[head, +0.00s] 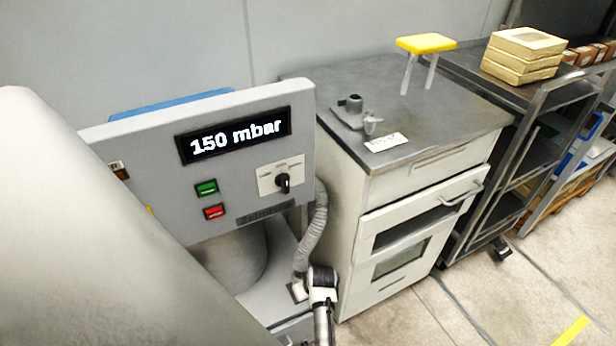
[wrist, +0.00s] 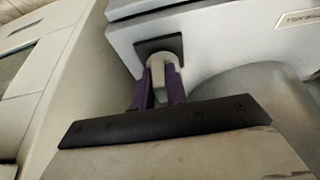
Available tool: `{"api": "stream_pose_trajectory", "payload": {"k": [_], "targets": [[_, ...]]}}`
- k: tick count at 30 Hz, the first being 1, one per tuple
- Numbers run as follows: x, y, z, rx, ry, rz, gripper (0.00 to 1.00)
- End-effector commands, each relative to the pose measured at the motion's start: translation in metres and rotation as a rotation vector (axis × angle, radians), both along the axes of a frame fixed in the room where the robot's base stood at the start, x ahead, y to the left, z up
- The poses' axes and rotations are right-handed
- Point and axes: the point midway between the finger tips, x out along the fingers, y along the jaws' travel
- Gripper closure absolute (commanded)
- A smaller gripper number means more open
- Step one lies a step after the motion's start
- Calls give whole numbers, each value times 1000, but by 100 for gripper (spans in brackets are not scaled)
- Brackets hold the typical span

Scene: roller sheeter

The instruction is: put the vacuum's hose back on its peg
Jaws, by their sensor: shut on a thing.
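The vacuum (head: 160,160) is a grey machine with a display reading 150 mbar. Its grey corrugated hose (head: 313,235) hangs down the right side of the panel to a small pale fitting with a dark surround. In the wrist view my gripper (wrist: 160,73) has its purple fingers closed around a light grey rounded piece, the hose's end (wrist: 164,63) as far as I can tell. That piece is in front of a black square plate (wrist: 146,46) on the grey housing; I cannot tell whether they touch. I cannot make out the peg apart from these.
A white cabinet (head: 418,215) with a dark top stands close on the right. A yellow-topped stand (head: 426,43) and a small grey device (head: 352,112) are on it. A metal cart (head: 515,97) with boxes (head: 522,55) is beyond. Floor in front of the cabinet is clear.

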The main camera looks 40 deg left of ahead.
Motion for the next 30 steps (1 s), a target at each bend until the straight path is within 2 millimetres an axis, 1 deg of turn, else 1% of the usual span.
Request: {"api": "stream_pose_trajectory", "payload": {"k": [21,30], "targets": [[1,1,-9,3,-2,0,100],[1,1,-10,3,-2,0,100]]}}
